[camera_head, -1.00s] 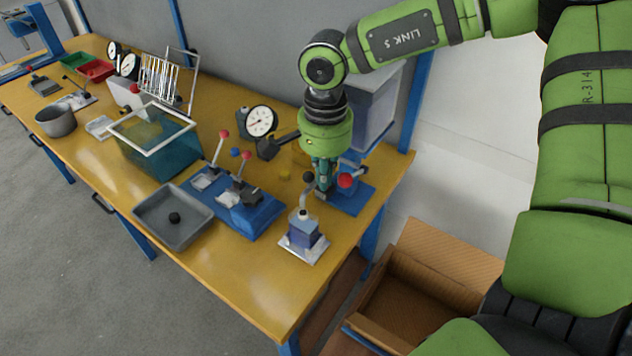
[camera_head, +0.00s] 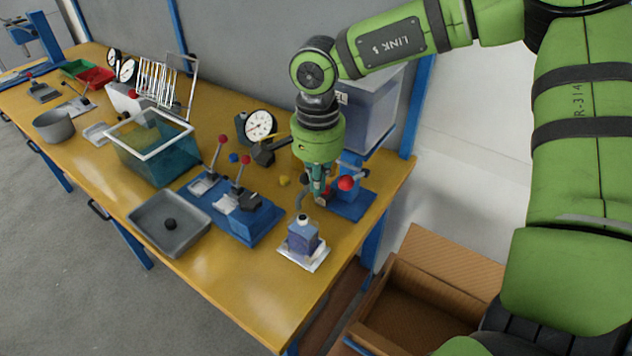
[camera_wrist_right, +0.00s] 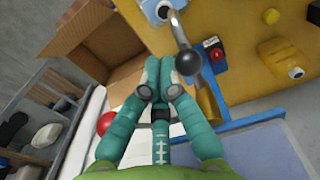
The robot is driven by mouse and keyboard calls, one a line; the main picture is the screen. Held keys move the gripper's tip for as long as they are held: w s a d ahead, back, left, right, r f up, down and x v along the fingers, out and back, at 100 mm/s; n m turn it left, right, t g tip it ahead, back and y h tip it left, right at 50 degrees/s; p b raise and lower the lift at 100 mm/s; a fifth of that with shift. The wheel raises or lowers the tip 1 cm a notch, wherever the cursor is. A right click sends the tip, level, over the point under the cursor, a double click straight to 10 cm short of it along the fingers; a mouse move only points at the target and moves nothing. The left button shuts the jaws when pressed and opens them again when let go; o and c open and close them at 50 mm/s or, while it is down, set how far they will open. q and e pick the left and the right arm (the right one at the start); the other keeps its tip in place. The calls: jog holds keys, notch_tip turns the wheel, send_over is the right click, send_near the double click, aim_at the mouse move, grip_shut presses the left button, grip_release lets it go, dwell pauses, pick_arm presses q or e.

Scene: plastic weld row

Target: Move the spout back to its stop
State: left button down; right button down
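In the right wrist view the grey arm (camera_wrist_right: 179,30) ends in a black ball (camera_wrist_right: 188,62). My right gripper (camera_head: 318,194) points down just behind and right of the spout. In the wrist view my right gripper (camera_wrist_right: 161,66) has its fingers together with nothing seen between them. The black ball is just right of the fingertips; I cannot tell whether they touch. My left gripper is not in view.
A blue base with levers (camera_head: 240,220) and a grey tray (camera_head: 145,215) lie to the left. An open cardboard box (camera_head: 455,255) is below the table's right end.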

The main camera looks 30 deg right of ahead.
aim_at(302, 174)
jog(key=shift+w, duration=0.2)
jog(key=shift+w+a+b, duration=0.3)
jog(key=shift+w+b, duration=0.05)
jog(key=shift+w, duration=0.05)
dwell(0.4)
jog(key=shift+w+a+b, duration=0.15)
jog(key=shift+w+b, duration=0.15)
jog(key=shift+w, duration=0.15)
jog(key=shift+w+a, duration=0.2)
jog(key=shift+w, duration=0.25)
